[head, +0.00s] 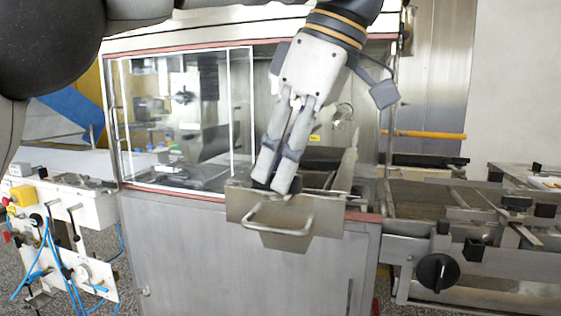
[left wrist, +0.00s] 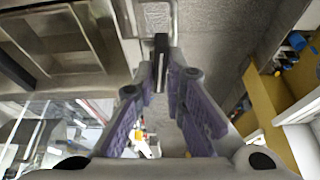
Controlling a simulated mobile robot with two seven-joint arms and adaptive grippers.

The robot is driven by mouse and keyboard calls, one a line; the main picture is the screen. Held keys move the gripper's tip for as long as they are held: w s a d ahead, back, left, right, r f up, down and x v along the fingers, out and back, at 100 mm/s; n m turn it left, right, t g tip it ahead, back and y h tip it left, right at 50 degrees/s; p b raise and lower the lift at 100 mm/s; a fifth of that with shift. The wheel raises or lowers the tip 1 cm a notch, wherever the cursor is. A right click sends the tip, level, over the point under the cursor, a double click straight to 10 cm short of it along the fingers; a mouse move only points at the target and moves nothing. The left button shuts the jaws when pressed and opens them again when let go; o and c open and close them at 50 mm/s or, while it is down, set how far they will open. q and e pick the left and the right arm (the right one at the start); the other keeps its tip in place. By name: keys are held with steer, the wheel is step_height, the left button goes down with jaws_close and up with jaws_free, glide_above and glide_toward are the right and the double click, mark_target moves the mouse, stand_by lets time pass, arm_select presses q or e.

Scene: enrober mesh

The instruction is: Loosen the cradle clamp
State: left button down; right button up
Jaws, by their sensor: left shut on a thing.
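My left gripper (head: 275,186) reaches down from the top of the head view to the metal box with a front handle (head: 285,222) on the machine's front. Its fingers are closed on a narrow dark upright piece, which looks like the handle of the cradle clamp (left wrist: 161,60). In the left wrist view, the purple-padded fingers of the left gripper (left wrist: 164,82) converge on that piece from both sides. The fingers hide most of it in the head view, and I cannot tell how tight the clamp is. My right gripper is not in view.
The machine's glazed cabinet (head: 215,110) stands behind and left of the gripper. A conveyor frame (head: 470,225) with a black knob (head: 437,272) is at right. A white control panel (head: 65,215) with blue hoses is at left. A yellow-orange bar (head: 430,135) lies behind.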

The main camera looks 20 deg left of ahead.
arm_select(q)
steer(key=shift+n, duration=0.4)
steer(key=c, duration=1.7)
jaws_free()
